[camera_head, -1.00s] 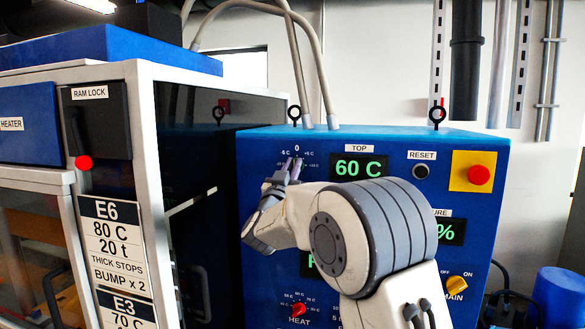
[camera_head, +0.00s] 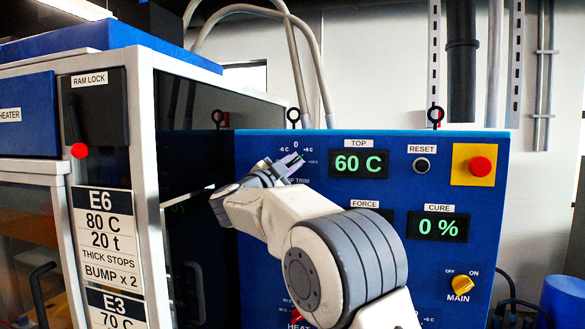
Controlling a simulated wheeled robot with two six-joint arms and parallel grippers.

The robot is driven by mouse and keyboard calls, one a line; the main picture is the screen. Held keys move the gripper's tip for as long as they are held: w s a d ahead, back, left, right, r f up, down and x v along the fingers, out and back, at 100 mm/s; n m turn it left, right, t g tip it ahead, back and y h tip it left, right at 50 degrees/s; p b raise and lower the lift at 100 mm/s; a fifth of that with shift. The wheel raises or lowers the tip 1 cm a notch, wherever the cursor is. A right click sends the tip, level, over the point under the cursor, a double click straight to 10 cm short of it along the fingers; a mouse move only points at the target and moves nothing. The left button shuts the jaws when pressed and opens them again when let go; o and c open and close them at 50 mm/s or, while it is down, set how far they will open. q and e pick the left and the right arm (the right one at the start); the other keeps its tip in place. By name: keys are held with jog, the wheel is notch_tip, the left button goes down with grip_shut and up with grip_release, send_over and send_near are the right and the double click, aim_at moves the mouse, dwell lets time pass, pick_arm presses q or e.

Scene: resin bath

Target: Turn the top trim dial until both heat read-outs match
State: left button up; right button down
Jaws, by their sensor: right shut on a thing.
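The top trim dial (camera_head: 297,158) is on the blue control panel, under a scale with 0 at its top. It is mostly covered by my right gripper (camera_head: 288,168), which is shut on it with its fingers tilted up to the right. A small green mark shows between the fingertips. The TOP read-out (camera_head: 359,163) shows 60 C in green. The other heat read-out is not visible; my right arm covers the lower middle of the panel. My left gripper is not in view.
The press frame (camera_head: 150,200) with the E6 card (camera_head: 103,236) stands at left.

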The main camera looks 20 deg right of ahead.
jog(key=m+g, duration=0.1)
jog(key=m, duration=0.1)
jog(key=m+g, duration=0.1)
jog(key=m, duration=0.2)
jog(key=shift+f+y, duration=0.1)
jog(key=shift+y, duration=0.2)
jog(key=shift+f+m+g+y+p, duration=0.1)
jog(key=shift+m+g+y+p, duration=0.2)
jog(key=shift+m, duration=0.7)
jog(key=shift+f+m+g+y+p, duration=0.1)
jog(key=shift+m+g, duration=0.3)
jog(key=shift+m, duration=0.6)
jog(key=shift+s, duration=0.1)
jog(key=c, duration=0.9)
grip_release()
